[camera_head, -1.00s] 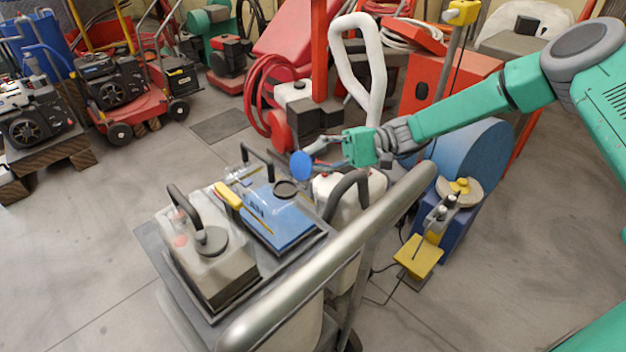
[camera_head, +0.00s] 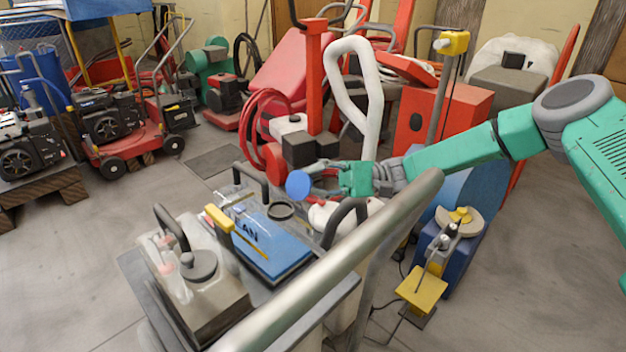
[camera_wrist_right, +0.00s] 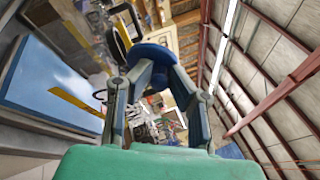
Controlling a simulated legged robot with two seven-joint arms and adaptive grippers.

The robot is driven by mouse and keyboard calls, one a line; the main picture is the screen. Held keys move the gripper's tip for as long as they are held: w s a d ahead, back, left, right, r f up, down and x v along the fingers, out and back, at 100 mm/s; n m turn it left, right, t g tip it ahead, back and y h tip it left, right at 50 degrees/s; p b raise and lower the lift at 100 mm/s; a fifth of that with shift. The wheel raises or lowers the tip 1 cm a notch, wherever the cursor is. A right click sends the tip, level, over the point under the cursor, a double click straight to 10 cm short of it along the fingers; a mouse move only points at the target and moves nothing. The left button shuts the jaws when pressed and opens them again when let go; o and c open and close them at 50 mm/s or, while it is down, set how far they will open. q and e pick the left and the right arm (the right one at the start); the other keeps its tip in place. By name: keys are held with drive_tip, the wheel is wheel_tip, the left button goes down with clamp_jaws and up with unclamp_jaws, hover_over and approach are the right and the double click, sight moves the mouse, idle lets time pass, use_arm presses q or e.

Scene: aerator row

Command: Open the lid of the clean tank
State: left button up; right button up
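The clean tank (camera_head: 275,245) is a clear box with blue contents and partly readable lettering, on a grey cart. A dark ring (camera_head: 281,211) on its top looks like an open mouth. My right gripper (camera_head: 310,180) is closed on a round blue disc (camera_head: 298,184), seemingly the lid, held above and apart from the ring. In the right wrist view the fingers (camera_wrist_right: 155,75) converge on the blue disc (camera_wrist_right: 152,55), and the tank's blue side (camera_wrist_right: 45,85) shows at left. My left gripper is not in view.
A second tank with a grey cap (camera_head: 198,264) stands beside it. A yellow-handled stick (camera_head: 219,218) lies across the clean tank. The cart's thick metal handle (camera_head: 340,260) crosses in front. A white looped hose (camera_head: 372,95) and red machines stand behind.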

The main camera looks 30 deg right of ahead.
drive_tip(key=o, duration=0.4)
drive_tip(key=shift+s+f, duration=0.15)
drive_tip(key=shift+f, duration=0.35)
drive_tip(key=shift+d+r, duration=0.1)
drive_tip(key=shift+d, duration=0.15)
drive_tip(key=v, duration=1.2)
